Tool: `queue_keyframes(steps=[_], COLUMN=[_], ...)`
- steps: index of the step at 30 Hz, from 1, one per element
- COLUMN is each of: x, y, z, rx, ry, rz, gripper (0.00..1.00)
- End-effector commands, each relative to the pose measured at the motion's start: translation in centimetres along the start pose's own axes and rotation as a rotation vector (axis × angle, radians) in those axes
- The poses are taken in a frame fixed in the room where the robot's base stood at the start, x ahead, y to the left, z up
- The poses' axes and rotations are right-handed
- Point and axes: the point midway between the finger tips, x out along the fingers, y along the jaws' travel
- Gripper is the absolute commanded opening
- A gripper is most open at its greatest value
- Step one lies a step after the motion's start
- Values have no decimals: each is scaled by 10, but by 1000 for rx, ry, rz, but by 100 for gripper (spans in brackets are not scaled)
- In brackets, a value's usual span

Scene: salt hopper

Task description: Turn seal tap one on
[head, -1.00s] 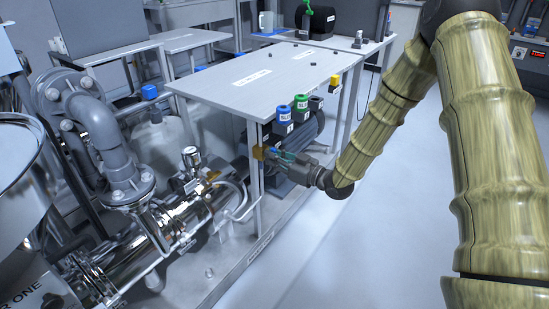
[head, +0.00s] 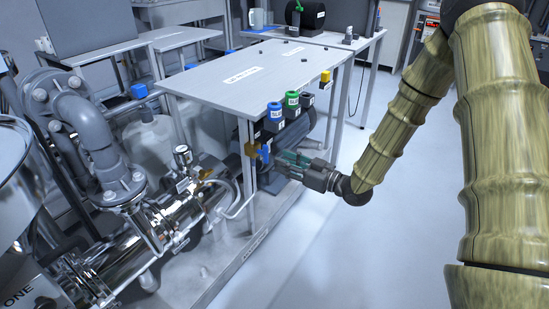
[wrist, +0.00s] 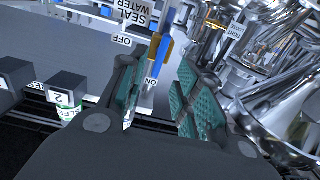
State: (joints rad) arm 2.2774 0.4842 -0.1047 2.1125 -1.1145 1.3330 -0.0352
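The seal tap has a brass body (head: 250,150) and a blue lever (head: 264,153), on the near corner leg of the grey table. In the wrist view the blue lever (wrist: 164,47) shows in line with the gap between my fingers, near their tips. A SEAL WATER label (wrist: 137,12), an OFF label (wrist: 122,40) and an ON label (wrist: 151,82) are around it. My gripper (head: 279,159) is just right of the lever, its green-padded fingers (wrist: 158,85) apart with nothing held. I cannot tell whether a finger touches the lever, or its exact setting.
A dark motor (head: 300,125) sits below. Shiny pipework (head: 175,215) with a gauge (head: 182,152) is to the left. The floor at right is clear.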

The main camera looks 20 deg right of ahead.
Motion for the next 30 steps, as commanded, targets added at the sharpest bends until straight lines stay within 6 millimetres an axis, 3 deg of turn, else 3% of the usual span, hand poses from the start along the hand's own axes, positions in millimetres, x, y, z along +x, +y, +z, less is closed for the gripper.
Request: queue_keyframes(steps=[3,10,27,30], x=[-20,-41,-44,-42], y=[0,0,0,-4], z=[0,0,1,11], rx=[1,0,1,13], ry=[-1,0,-2,-28], rz=[2,1,0,9], gripper=[32,32,32,32])
